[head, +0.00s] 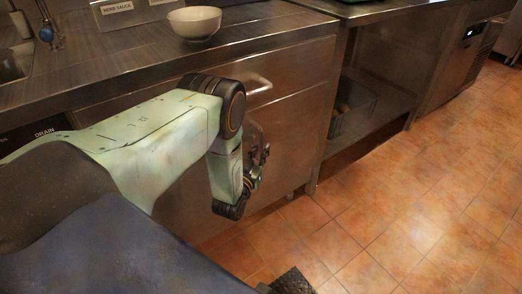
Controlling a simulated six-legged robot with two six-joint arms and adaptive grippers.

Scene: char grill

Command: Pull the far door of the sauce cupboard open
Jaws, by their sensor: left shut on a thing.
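The sauce cupboard is a brushed steel unit under the counter. Its far door (298,130) is the steel panel below a drawer front, and it looks flush with the cupboard front. My left arm reaches in from the left and bends down in front of this door. My left gripper (262,160) is at the door's handle side, shut on what looks like the door handle, which the gripper and arm mostly hide. The near part of the cupboard front is hidden behind my arm. My right gripper is not in view.
A drawer handle (260,86) sticks out above the door, close to my arm's elbow. An open bay with a steel bin (350,106) lies right.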

